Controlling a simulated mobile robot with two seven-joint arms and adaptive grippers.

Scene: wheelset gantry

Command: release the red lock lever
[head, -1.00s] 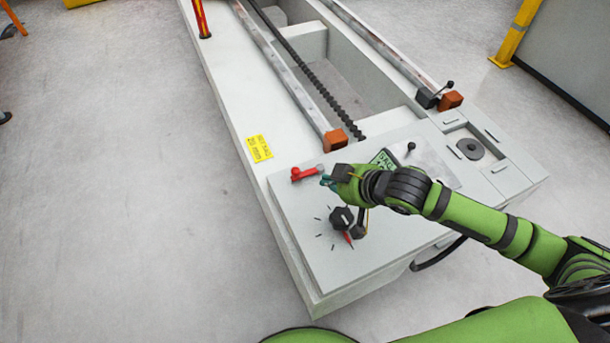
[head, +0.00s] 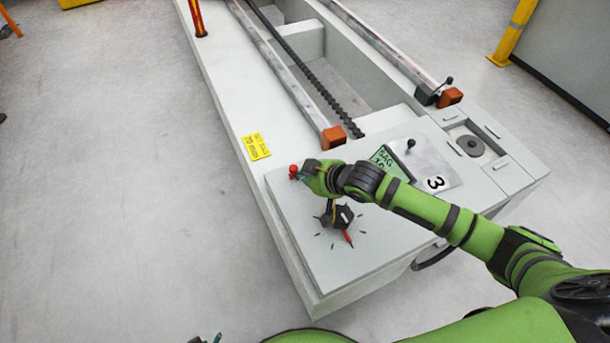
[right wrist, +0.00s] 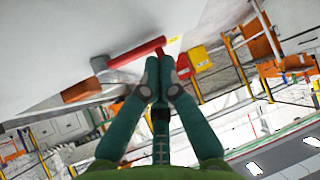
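The red lock lever (head: 293,170) lies on the light panel of the gantry bed. In the head view only its red knob end shows; the rest is hidden by my right gripper. In the right wrist view the red bar (right wrist: 137,53) runs from a grey pivot part to just beyond the fingertips. My right gripper (head: 302,176) is beside the lever, its teal fingers together at the tips (right wrist: 159,65). I cannot tell whether they touch the bar. A small dark and teal tip, likely my left gripper (head: 207,339), shows at the bottom edge, mostly cut off.
A black rotary knob with a red pointer (head: 343,218) stands on the panel below my right gripper. Orange blocks (head: 333,137) end the rails. Floor at left is clear.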

